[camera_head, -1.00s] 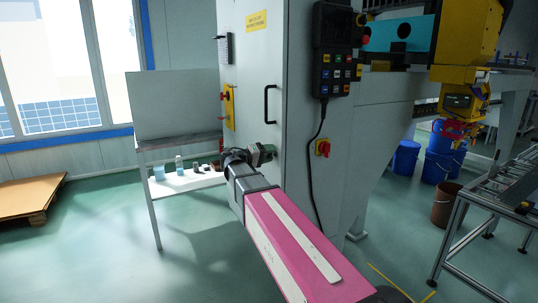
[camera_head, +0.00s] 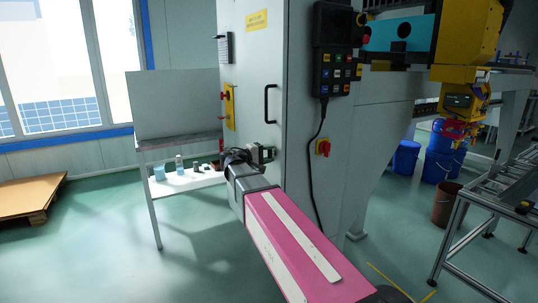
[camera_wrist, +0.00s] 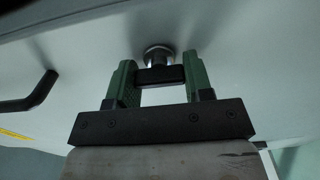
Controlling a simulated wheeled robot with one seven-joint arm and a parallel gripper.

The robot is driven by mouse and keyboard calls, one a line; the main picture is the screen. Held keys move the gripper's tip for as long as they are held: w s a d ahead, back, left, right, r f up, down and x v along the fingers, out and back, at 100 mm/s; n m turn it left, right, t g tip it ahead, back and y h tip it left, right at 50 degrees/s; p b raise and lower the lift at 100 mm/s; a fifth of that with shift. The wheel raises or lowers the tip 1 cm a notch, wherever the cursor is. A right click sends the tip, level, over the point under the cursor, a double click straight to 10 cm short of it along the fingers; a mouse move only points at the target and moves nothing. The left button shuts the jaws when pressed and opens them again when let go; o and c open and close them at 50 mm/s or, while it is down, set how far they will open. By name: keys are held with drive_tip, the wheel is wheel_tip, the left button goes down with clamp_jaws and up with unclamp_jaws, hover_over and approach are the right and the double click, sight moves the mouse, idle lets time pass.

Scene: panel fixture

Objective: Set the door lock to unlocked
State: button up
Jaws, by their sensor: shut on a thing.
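The door lock (camera_wrist: 158,56) shows in the wrist view as a round metal base on the pale door panel with a dark bar-shaped knob (camera_wrist: 160,75) on it. My gripper (camera_wrist: 160,76) is shut on this knob, one green finger on each side. The bar lies about level across the gap between the fingers. In the head view my gripper (camera_head: 263,154) is at the cabinet door (camera_head: 260,90), below the black handle, and hides the lock. No lock marking can be read.
The black door handle (camera_head: 268,104) is above my gripper, and also shows at left in the wrist view (camera_wrist: 30,95). A control pendant (camera_head: 335,55) with a hanging cable and a red switch (camera_head: 323,148) are to the right. A table (camera_head: 180,150) stands left.

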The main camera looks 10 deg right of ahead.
drive_tip(key=o, duration=0.9)
drive_tip(key=v, duration=1)
drive_tip(key=shift+s+a, duration=0.15)
drive_tip(key=shift+a, duration=0.25)
drive_tip(key=s+d+f+g+y, duration=0.1)
drive_tip(key=d+f+y, duration=0.15)
drive_tip(key=f, duration=0.35)
drive_tip(key=s+d+f+g+y, duration=0.1)
drive_tip(key=s+d+f, duration=0.1)
drive_tip(key=d+f, duration=0.25)
drive_tip(key=s+d+f+m+g+y, duration=0.1)
drive_tip(key=s+f+y, duration=0.3)
drive_tip(key=f, duration=0.4)
drive_tip(key=s+f+m+g+y, duration=0.1)
drive_tip(key=s+f+y, duration=0.4)
drive_tip(key=f, duration=0.3)
drive_tip(key=s+d+f+m+g+y, duration=0.1)
drive_tip(key=s+f+y, duration=0.3)
drive_tip(key=f, duration=0.5)
drive_tip(key=shift+s+d+m+g+y, duration=0.15)
drive_tip(key=shift+s+m+y, duration=0.05)
drive_tip(key=shift+s, duration=0.5)
drive_tip(key=shift+s+d+m+g+y, duration=0.15)
drive_tip(key=shift+s+m, duration=0.05)
drive_tip(key=shift+s, duration=0.45)
